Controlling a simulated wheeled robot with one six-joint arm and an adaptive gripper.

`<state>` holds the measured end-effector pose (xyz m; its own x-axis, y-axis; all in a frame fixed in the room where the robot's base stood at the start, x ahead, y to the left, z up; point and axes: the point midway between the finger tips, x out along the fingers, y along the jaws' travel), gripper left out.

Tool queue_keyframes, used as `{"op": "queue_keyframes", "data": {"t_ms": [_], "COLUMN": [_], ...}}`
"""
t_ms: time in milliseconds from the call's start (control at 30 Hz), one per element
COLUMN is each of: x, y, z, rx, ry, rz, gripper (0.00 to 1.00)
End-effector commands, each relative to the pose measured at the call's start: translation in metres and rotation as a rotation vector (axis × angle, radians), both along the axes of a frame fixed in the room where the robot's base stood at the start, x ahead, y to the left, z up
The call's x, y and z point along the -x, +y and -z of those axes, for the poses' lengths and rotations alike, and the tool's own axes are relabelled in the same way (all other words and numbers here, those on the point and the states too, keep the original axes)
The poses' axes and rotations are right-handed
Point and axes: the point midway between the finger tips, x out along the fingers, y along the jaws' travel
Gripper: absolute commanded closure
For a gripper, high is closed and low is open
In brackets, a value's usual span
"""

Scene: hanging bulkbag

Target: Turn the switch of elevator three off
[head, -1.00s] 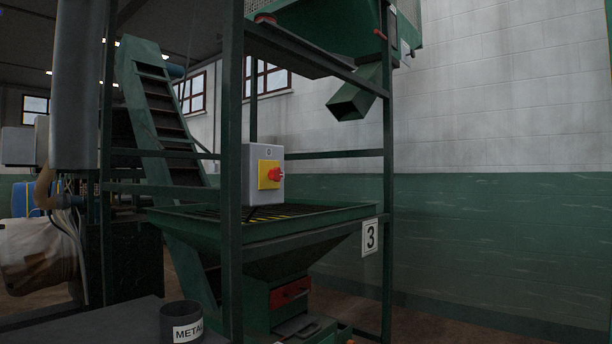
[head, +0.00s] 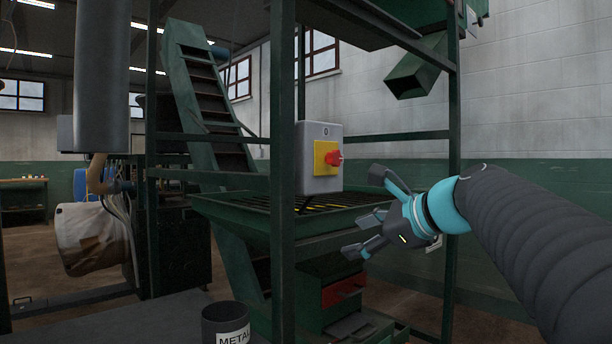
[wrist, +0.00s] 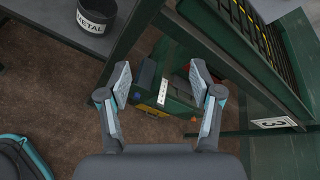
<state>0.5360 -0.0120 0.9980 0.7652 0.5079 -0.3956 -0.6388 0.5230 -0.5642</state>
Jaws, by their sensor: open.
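The knob sticks out toward the right. My gripper (head: 362,212) is open and empty, to the right of the switch box and lower than the knob, apart from both. In the wrist view my gripper (wrist: 160,85) has its two fingers spread and points down at the machine's lower part and the floor. The switch is not in the wrist view. A sign with a 3 (wrist: 273,123) shows there on the frame.
The green frame posts (head: 283,120) and hopper (head: 240,212) stand close to my gripper. A dark pot labelled METAL (head: 226,325) stands on a grey table (head: 150,318) at the lower left. A green chute (head: 416,75) hangs above. The floor at right is partly hidden by my arm.

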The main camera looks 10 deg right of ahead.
Motion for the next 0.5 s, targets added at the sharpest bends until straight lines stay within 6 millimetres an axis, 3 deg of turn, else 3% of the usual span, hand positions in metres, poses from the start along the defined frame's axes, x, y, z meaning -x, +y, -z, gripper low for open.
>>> {"op": "queue_keyframes", "data": {"t_ms": [33, 100, 200, 333, 500], "x": [-0.017, -0.032, -0.045, -0.052, -0.058], "y": [-0.015, -0.029, -0.048, -0.062, -0.066], "z": [-0.026, -0.059, -0.096, -0.126, -0.139], "rx": [-0.136, -0.317, -0.523, -0.690, -0.762], "ry": [0.005, 0.014, 0.027, 0.042, 0.052], "rz": [0.044, 0.080, 0.101, 0.099, 0.093], "gripper": [0.35, 0.35, 0.35, 0.35, 0.35]}}
